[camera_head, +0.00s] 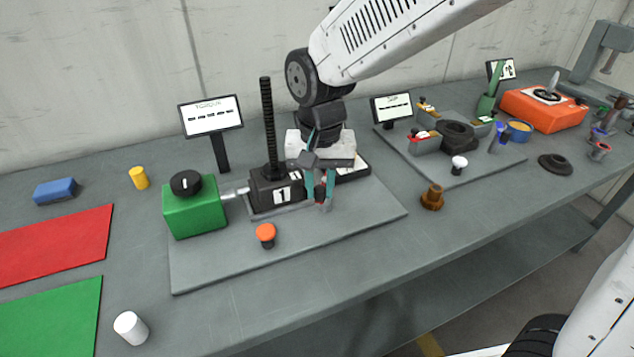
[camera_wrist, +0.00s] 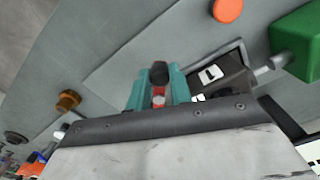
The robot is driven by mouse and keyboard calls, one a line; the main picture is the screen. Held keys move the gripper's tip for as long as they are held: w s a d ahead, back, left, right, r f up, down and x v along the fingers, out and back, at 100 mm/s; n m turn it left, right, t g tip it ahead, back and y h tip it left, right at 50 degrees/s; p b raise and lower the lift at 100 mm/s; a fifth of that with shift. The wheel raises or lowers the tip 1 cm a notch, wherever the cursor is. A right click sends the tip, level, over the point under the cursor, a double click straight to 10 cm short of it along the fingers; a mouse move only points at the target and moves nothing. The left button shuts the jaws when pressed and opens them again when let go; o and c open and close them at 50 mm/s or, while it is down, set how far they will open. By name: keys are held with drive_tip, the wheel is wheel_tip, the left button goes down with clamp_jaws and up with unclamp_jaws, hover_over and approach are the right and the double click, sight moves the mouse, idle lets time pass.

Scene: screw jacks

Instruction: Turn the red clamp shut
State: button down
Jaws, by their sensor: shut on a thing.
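My gripper (camera_head: 320,188) points down at the right side of the black screw jack (camera_head: 263,194), which bears a label "1". Its teal fingers are shut on the red clamp, which shows between them in the wrist view as a small red part (camera_wrist: 158,91) with a black knob (camera_wrist: 159,72) beyond the fingertips. In the head view only a little dark red shows at the fingertips; the fingers hide most of the clamp. How far the clamp is turned cannot be told.
A tall black threaded post (camera_head: 267,120) rises left of my gripper. A green box with a black dial (camera_head: 194,212) and an orange button (camera_head: 265,233) stand nearby. A brown fitting (camera_head: 433,197) is to the right.

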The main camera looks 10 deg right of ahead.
drive_tip(key=w+d+n, duration=0.2)
drive_tip(key=d+n, duration=0.4)
drive_tip(key=n, duration=1)
drive_tip(key=shift+w+d+n, duration=0.25)
drive_tip(key=shift+d+n, duration=0.05)
drive_tip(key=shift+d, duration=0.05)
idle(0.4)
drive_tip(key=c, duration=1.3)
unclamp_jaws()
drive_tip(key=shift+o, duration=0.2)
wheel_tip(320, 180, up, 8)
